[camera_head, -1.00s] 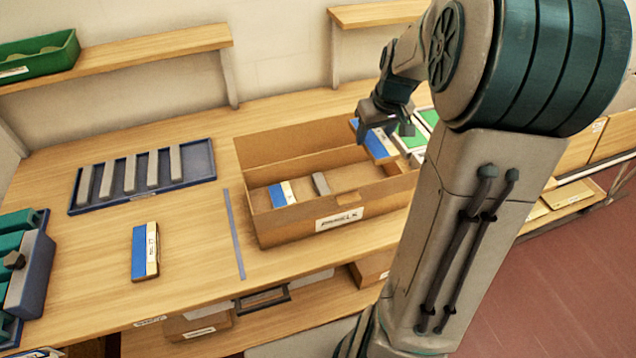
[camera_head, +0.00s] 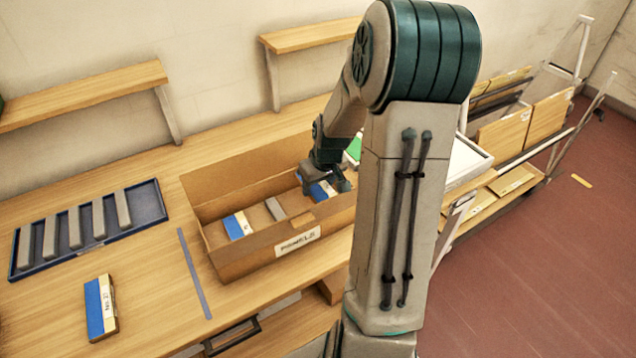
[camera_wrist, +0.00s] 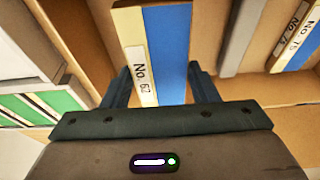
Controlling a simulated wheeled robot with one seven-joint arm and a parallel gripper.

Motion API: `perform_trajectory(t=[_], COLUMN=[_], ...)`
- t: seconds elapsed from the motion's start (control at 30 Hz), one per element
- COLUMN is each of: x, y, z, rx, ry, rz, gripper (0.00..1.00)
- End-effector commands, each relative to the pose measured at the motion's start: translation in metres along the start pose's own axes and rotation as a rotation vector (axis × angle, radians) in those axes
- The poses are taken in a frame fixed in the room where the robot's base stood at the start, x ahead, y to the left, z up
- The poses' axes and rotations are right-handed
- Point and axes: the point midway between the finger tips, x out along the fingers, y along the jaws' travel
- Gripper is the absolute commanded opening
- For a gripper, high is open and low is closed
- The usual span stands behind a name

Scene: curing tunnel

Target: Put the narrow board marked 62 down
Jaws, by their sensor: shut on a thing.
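The narrow board marked 62 (camera_wrist: 168,50) is blue with a pale strip reading "No. 62". My gripper (camera_wrist: 160,88) is shut on it, one finger at each side, in the wrist view. In the head view my gripper (camera_head: 326,182) is at the right end of the open cardboard box labelled PANELS (camera_head: 232,268), low between its walls. The held board (camera_head: 318,190) shows partly there, its lower part hidden. I cannot tell whether it touches the box floor.
Left of it in the box are a grey divider (camera_head: 276,208) and a blue-and-white board (camera_head: 237,225), marked 15 in the wrist view (camera_wrist: 298,42). Another such board (camera_head: 100,308) lies on the table, before a slotted blue tray (camera_head: 150,207). A green panel (camera_head: 354,148) is beyond the box.

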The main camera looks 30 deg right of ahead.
Motion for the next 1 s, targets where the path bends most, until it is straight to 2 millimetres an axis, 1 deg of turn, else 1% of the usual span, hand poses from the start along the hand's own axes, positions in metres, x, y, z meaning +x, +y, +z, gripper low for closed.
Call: perform_trajectory(t=[0.43,0.57,0.6,0.63,0.67,0.9,1.0], x=[0.012,0.012,0.012,0.012,0.012,0.013,0.01], y=[0.0,0.0,0.0,0.0,0.0,-0.001,-0.001], z=[0.003,0.003,0.003,0.003,0.004,0.004,0.003], rx=[0.0,0.0,0.0,0.0,0.0,0.0,0.0], ry=[0.0,0.0,0.0,0.0,0.0,-0.001,-0.001], rz=[0.0,0.0,-0.001,-0.001,-0.001,-0.001,-0.001], gripper=[0.31,0.31,0.65,0.73,0.76,0.76,0.76])
